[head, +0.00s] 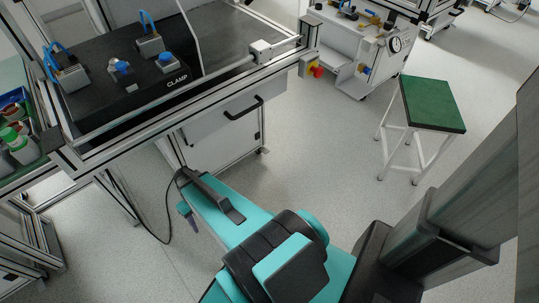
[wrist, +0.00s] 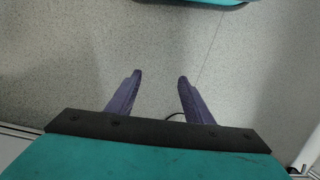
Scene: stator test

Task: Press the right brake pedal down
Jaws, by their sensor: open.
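I cannot make out a brake pedal in either view. My gripper (wrist: 160,76) is open in the wrist view. Its two purple-grey fingers stand apart, with nothing between them and only grey floor beyond. In the head view my gripper (head: 188,216) is small and partly hidden by my arm. It hangs over the floor in front of the workbench cabinet (head: 217,135). A small dark caster (head: 262,150) shows at the cabinet's lower right corner, to the right of my gripper. Any pedal on it is too small to tell.
The workbench (head: 240,40) with its metal frame carries a black clamp plate (head: 120,105). A red emergency button (head: 318,72) sits on the bench's right corner. A green-topped stool (head: 432,104) stands at right. A white trolley (head: 350,60) stands behind. Floor between bench and stool is clear.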

